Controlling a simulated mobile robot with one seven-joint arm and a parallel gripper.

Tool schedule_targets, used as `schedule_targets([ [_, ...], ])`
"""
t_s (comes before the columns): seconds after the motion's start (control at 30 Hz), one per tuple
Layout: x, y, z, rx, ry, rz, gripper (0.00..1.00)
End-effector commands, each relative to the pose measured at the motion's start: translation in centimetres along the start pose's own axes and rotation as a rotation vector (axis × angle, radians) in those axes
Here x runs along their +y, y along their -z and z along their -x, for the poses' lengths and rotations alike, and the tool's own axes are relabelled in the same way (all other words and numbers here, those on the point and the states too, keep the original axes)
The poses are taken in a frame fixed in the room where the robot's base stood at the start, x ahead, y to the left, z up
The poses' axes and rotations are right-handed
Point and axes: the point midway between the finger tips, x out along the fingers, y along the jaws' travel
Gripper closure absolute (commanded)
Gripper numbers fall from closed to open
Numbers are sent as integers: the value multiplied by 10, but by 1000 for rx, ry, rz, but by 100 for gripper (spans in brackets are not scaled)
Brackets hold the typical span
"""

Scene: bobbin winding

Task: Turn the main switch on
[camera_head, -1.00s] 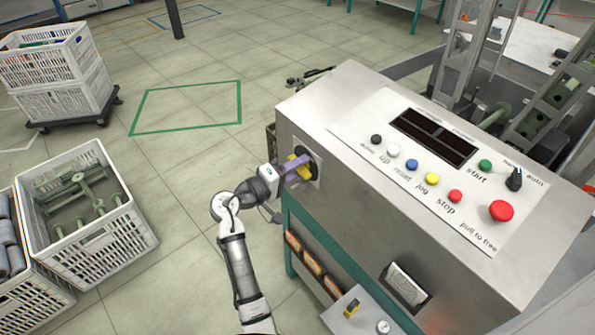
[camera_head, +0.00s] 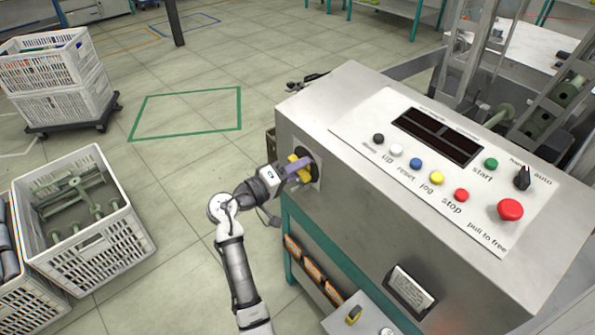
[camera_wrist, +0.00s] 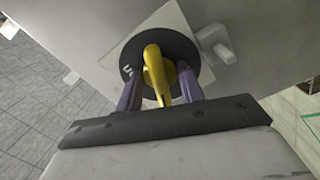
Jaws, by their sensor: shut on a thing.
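The main switch is a yellow handle (camera_wrist: 156,72) on a round black plate (camera_wrist: 186,50), fixed to the left end face of the grey machine cabinet (camera_head: 350,150). In the head view the yellow handle (camera_head: 299,163) is partly hidden by my gripper. My gripper (camera_wrist: 158,92) has its purple fingers on both sides of the handle and is shut on it. In the head view my gripper (camera_head: 297,170) reaches the plate from the left. White marks show on the plate's left side, too small to read surely.
The cabinet's sloped panel carries several coloured buttons, a black selector (camera_head: 522,178) and a red stop knob (camera_head: 510,209). White crates (camera_head: 110,245) stand at the left. The floor between crates and cabinet is clear.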

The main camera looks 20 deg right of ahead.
Motion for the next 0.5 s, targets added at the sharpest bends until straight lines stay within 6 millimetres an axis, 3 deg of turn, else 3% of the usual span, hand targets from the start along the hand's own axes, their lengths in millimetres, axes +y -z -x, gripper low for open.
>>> schedule_targets([
  [0.5,-2,0,0,2,-1,-147,89],
])
